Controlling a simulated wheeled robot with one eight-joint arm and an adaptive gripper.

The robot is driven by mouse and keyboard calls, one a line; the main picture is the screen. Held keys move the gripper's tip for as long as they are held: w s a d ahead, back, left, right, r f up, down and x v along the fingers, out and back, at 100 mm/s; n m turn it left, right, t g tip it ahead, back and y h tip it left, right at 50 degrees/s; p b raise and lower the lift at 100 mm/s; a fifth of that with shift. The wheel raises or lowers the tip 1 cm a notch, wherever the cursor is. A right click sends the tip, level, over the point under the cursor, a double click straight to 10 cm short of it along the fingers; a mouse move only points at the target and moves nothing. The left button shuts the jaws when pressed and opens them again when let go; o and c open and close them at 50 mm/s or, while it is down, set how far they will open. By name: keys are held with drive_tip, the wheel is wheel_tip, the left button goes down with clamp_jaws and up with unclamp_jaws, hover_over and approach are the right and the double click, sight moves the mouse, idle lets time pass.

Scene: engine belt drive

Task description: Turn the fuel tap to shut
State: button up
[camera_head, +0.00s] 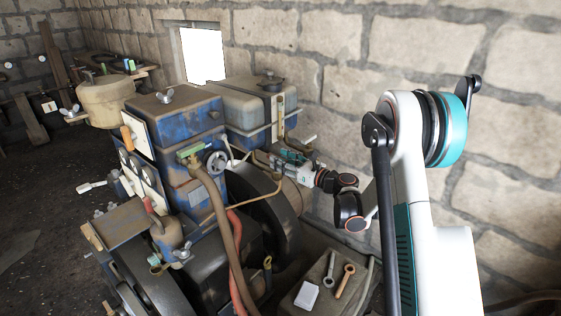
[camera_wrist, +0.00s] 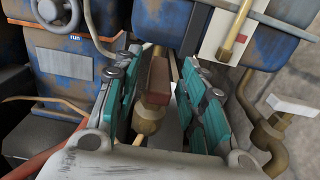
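In the wrist view, a small brass tap (camera_wrist: 148,118) with a red-brown block-shaped handle (camera_wrist: 157,82) stands between my fingers; I take it to be the fuel tap. The handle points up the picture, about in line with the brass body. My gripper (camera_wrist: 160,88) has its teal-padded fingers apart, one on each side of the handle, with a gap showing on both sides. In the head view, my gripper (camera_head: 286,157) is beside the engine, below the grey tank (camera_head: 247,105); the tap is mostly hidden there.
A second brass fitting with a white lever (camera_wrist: 292,105) is close on the right. A handwheel (camera_wrist: 62,14) and blue engine block (camera_wrist: 75,72) are on the left. A copper pipe (camera_head: 240,205) and flywheel (camera_head: 285,225) lie below. The stone wall (camera_head: 335,110) is behind.

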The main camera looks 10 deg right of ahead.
drive_tip(key=shift+w+a, duration=0.25)
drive_tip(key=shift+w, duration=0.15)
clamp_jaws()
